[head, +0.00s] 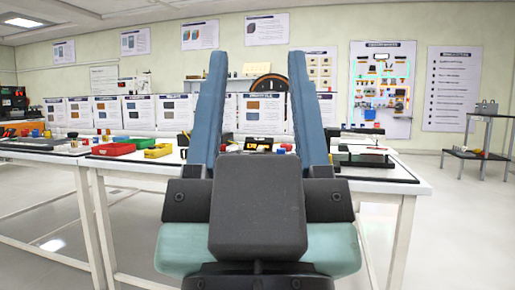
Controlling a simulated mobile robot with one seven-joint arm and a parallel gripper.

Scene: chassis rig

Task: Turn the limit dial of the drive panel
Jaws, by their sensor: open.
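My gripper (257,58) is open, its two blue fingers raised and spread wide in front of the camera, with nothing between them. Between the fingers, on the far part of the white workbench (428,188), stands a large black round dial-like disc (268,88) with an orange mark. In front of it is a small black unit (258,144) with yellow markings. I cannot tell whether either belongs to the drive panel. No limit dial can be made out for sure. The fingers and the gripper body hide much of the bench, and my gripper appears apart from everything on it.
Red (113,149), green (141,142) and yellow (158,151) bins sit on the bench at left. A black device (362,158) stands at its right end. Upright cards (139,111) line the back. A small stand (480,140) is far right. The floor at right is clear.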

